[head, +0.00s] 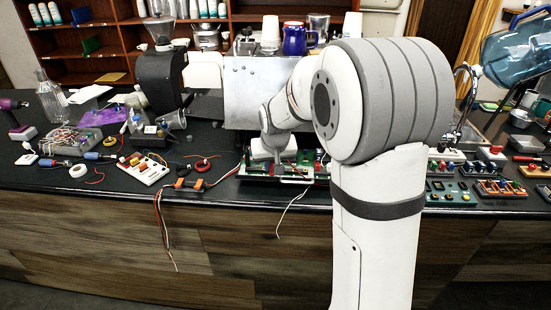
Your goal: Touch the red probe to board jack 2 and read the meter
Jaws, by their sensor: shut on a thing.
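My gripper (276,160) points down at the front of the counter, low over a green circuit board (318,174) with small red parts. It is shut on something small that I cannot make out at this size. My own arm hides the board's right part. I cannot pick out jack 2, or tell whether anything touches it. The red probe is not clearly visible. A white unit with red and black knobs (147,170) lies left of the board; I cannot tell whether it is the meter, and no reading is legible.
The dark counter (225,140) holds a silver brewer housing (250,95) behind the board. A black grinder (158,80) stands to its left. Loose wires (163,222) hang over the front edge. Small boards (497,188) and a blue water jug (517,50) are at right.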

